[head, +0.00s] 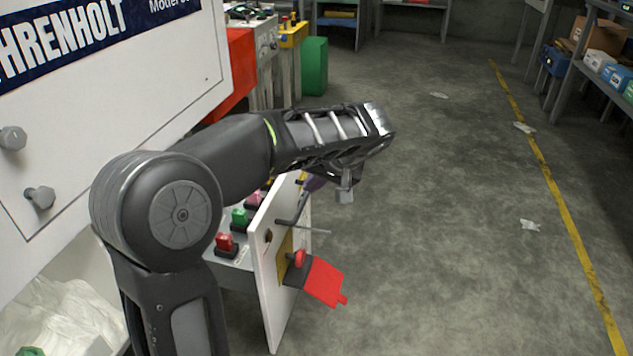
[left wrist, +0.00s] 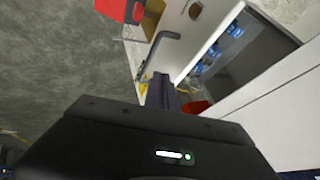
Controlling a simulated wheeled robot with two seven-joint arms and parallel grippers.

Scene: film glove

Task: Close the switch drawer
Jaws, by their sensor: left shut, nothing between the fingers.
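The switch drawer (head: 267,285) stands pulled out from the white machine, with red, green and pink switches on its top behind the white front panel. A dark bar handle (head: 292,212) is on the front, partly hidden by my left arm; it also shows in the left wrist view (left wrist: 160,45). A red tag (head: 322,281) hangs from the front beside a red knob (head: 299,258). My right gripper is out of view.
The white machine panel (head: 120,110) with knobs fills the left. A bin with clear plastic (head: 65,315) is below it. A green box (head: 314,66) and red and yellow equipment stand behind. The floor to the right is mostly clear, with a yellow line (head: 545,155) and shelves beyond.

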